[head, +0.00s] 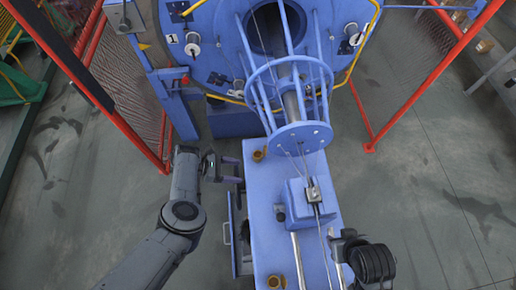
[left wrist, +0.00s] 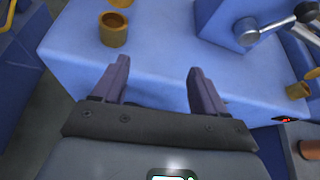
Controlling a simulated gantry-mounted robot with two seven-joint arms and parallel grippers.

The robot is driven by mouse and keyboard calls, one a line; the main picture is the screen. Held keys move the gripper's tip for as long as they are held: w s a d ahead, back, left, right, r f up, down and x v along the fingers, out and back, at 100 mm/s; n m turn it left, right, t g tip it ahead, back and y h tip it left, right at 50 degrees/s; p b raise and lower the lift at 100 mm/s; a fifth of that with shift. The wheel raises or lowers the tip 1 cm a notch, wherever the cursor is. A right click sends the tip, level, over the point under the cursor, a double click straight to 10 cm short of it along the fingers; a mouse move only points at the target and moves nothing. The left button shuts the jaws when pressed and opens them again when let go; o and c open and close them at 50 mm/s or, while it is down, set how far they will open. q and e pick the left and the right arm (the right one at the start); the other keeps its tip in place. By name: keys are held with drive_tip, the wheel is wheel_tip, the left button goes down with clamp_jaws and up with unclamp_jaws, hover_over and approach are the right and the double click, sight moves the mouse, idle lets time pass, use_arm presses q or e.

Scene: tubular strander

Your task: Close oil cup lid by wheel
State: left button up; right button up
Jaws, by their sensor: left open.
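A brass oil cup (head: 258,155) stands on the blue machine bed (head: 262,215) at its end nearest the big blue wheel (head: 218,45). In the left wrist view this brass cup (left wrist: 113,32) is upright with a dark hollow top. A second brass piece (left wrist: 119,2) is cut off by the top edge, and I cannot tell if it is the lid. My left gripper (head: 241,171) is open and empty beside the bed's left edge, below and apart from the cup. Its two fingers (left wrist: 158,78) point over the bed. My right gripper (head: 343,243) is dark and partly hidden.
Another brass cup (head: 274,281) stands at the bed's near end. A small blue block (head: 308,203) with a metal clamp is mid-bed.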

use_arm(q)
drive_tip(key=m+b, duration=0.1)
drive_tip(key=b, duration=0.1)
approach(265, 149)
drive_tip(key=shift+t, duration=0.4)
drive_tip(key=b+x, duration=0.1)
drive_tip(key=x, duration=0.1)
drive_tip(key=b+x, duration=0.1)
drive_tip(key=x, duration=0.1)
drive_tip(key=b+x, duration=0.1)
drive_tip(key=x, duration=0.2)
drive_tip(key=shift+s, duration=0.4)
drive_tip(key=shift+b+x, duration=0.3)
drive_tip(key=shift+x, duration=0.5)
drive_tip(key=shift+d, duration=0.1)
use_arm(e)
wheel_tip(265, 149, down, 7)
drive_tip(key=a, duration=0.1)
drive_tip(key=shift+s+r, duration=0.15)
drive_tip(key=shift+r, duration=0.05)
use_arm(q)
drive_tip(key=shift+c, duration=0.4)
use_arm(e)
drive_tip(key=shift+a, duration=0.15)
use_arm(q)
drive_tip(key=c, duration=1)
